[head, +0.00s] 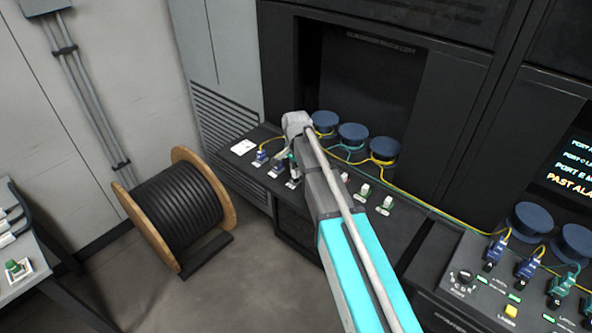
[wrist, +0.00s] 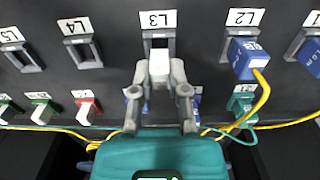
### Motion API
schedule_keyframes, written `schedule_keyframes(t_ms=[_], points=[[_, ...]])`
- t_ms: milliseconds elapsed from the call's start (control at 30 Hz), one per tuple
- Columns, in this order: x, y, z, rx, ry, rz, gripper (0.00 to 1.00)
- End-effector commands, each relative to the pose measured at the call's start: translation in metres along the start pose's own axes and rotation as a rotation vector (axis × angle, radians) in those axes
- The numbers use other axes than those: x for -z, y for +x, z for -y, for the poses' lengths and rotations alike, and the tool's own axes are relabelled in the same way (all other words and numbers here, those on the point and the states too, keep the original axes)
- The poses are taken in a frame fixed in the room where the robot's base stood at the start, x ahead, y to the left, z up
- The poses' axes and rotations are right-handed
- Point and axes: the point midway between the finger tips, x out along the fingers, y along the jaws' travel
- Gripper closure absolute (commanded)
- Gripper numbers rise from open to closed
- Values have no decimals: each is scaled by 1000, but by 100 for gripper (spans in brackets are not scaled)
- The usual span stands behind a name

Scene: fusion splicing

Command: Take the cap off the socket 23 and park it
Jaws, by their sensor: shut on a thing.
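In the wrist view my gripper (wrist: 160,80) is shut on a small white cap (wrist: 159,66). The cap is at the near edge of the socket labelled L3 (wrist: 157,40); no label reading 23 is legible. A dark gap shows between the cap and the L3 label, and I cannot tell whether the cap still touches the socket. In the head view my arm hides most of the gripper and the cap, over the console (head: 262,140).
In the wrist view, sockets L4 (wrist: 83,50) and L5 (wrist: 24,56) look empty. A blue plug (wrist: 244,58) with a yellow cable sits in L2. Red (wrist: 87,104) and green (wrist: 42,107) connectors line the lower row. A cable drum (head: 180,210) stands left of the console.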

Motion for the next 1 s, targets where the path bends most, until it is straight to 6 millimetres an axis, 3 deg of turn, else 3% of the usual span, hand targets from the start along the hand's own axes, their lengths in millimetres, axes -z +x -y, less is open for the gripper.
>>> schedule_keyframes(t_ms=[200,1000], points=[[0,10,0,0,0,0,100],[0,10,0,0,0,0,100]])
